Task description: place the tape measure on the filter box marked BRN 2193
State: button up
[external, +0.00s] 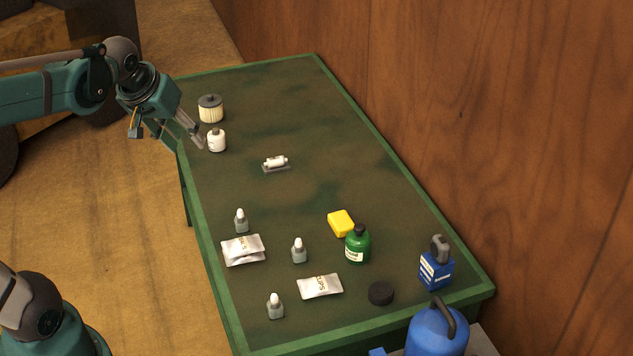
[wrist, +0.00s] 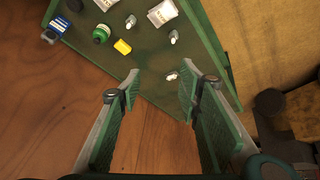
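A blue box (external: 436,272) with a pale label stands at the table's right front corner; its lettering is too small to read. The blue box also shows at the upper left of the wrist view (wrist: 57,26). A yellow block (external: 341,223) lies beside a green bottle, and also shows in the wrist view (wrist: 122,47). I cannot tell for sure which thing is the tape measure. My gripper (external: 192,134) is above the table's far left edge; in the wrist view (wrist: 160,72) its fingers are apart and empty.
A white jar (external: 216,141) and a ribbed filter (external: 210,108) stand near my gripper. A small white cylinder (external: 276,163) lies mid-table. The green bottle (external: 358,245), a black disc (external: 381,293), pouches (external: 243,250) and several small bottles (external: 299,251) fill the front. The far middle is clear.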

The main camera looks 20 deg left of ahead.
jog(key=s+a+f, duration=0.2)
jog(key=s, duration=0.2)
jog(key=s+a+f+m+t, duration=0.1)
jog(key=s+a+f, duration=0.1)
jog(key=s+a, duration=0.1)
jog(key=shift+s+a+f+m+y, duration=0.3)
jog(key=shift+s, duration=0.4)
jog(key=shift+f, duration=0.1)
